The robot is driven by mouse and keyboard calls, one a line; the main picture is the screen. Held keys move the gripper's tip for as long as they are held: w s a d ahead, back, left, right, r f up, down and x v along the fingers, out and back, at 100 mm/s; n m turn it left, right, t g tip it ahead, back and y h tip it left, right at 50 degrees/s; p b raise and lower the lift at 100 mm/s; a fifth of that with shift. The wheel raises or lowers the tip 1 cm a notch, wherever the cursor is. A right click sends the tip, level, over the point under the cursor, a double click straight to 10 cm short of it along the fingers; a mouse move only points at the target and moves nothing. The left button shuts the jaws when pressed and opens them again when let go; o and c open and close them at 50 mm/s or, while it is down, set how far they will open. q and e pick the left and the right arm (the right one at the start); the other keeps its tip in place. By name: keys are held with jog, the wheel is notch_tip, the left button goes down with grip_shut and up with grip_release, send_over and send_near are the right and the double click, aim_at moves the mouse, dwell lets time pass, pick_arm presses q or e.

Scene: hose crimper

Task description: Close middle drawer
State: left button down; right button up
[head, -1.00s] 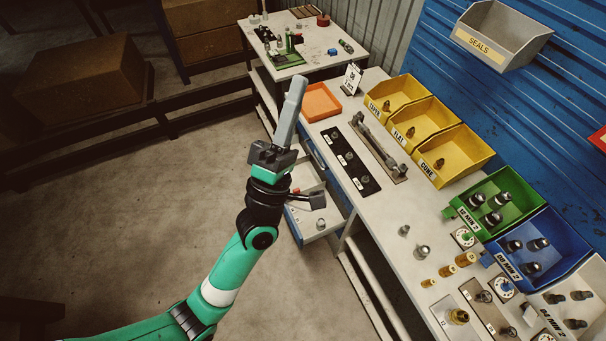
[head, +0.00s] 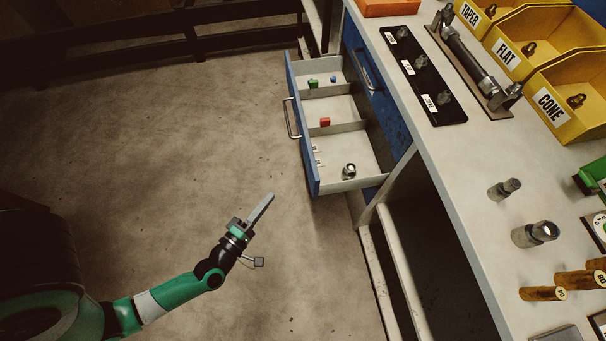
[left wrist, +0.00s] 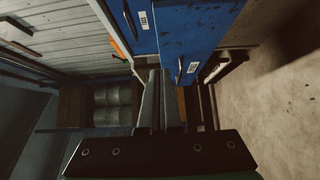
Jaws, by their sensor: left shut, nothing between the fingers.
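An open drawer with a blue front (head: 303,150) sticks out from the bench, below another blue drawer front with a handle (head: 367,72). I cannot tell for sure that it is the middle one. Its pull handle (head: 291,118) faces left. Its white inside has compartments holding small green, blue and red pieces and a metal fitting (head: 348,171). My left gripper (head: 270,197) is shut and empty, left of and nearer than the drawer's near corner, apart from it. In the left wrist view, the shut fingers (left wrist: 160,85) point toward blue labelled fronts (left wrist: 200,45). My right gripper is out of view.
The white bench top (head: 455,190) carries a black strip (head: 425,80), a metal tool, yellow bins (head: 560,100) and loose fittings. A bench leg and lower rail (head: 380,275) stand below the drawer's near side. The floor (head: 180,140) left of the drawer is clear.

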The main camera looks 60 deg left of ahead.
pick_arm(q)
jog(key=w, duration=0.1)
jog(key=b, duration=0.3)
send_near(310, 162)
jog(key=a, duration=0.4)
jog(key=w, duration=0.1)
jog(key=w+d+p, duration=0.1)
jog(key=w, duration=0.1)
jog(key=w+r+p, duration=0.1)
jog(key=shift+w+d, duration=0.4)
jog(key=shift+w, duration=0.2)
jog(key=shift+f, duration=0.1)
jog(key=shift+w, duration=0.1)
